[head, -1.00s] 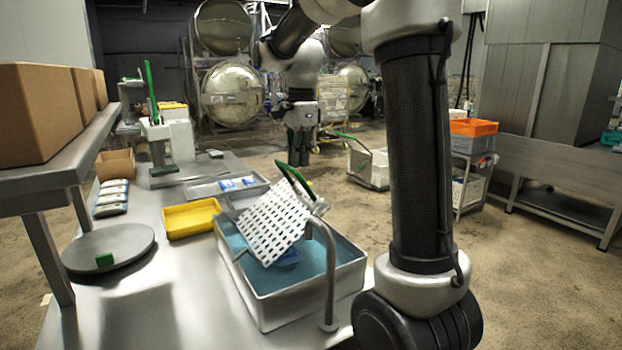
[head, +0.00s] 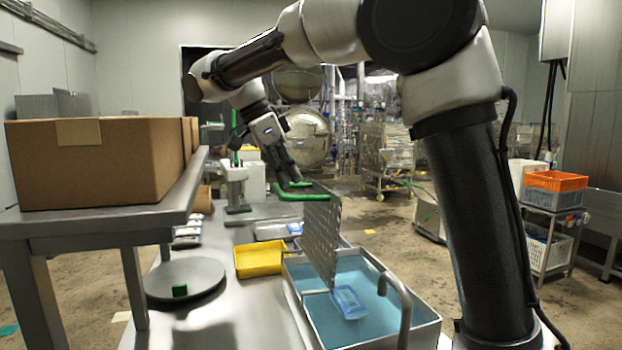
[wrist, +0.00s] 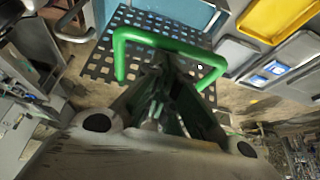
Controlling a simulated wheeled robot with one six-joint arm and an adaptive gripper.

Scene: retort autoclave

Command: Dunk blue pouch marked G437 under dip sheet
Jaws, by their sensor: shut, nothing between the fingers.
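The dip sheet (head: 322,240), a perforated plate with a green bar handle (head: 300,197), stands nearly upright over the water tank (head: 420,321). The blue pouch (head: 348,302) lies in the blue water to the right of the sheet, uncovered. Its marking is too small to read. My gripper (head: 295,177) is shut and empty, its fingertips right at the handle. The wrist view shows the green handle (wrist: 165,36) across the fingertips (wrist: 160,65), with the sheet (wrist: 185,28) beyond. I cannot tell whether the fingers touch the handle.
A yellow tray (head: 259,260) stands left of the tank. A shelf with cardboard boxes (head: 95,165) overhangs the left side. A bent pipe (head: 403,300) rises at the tank's right front.

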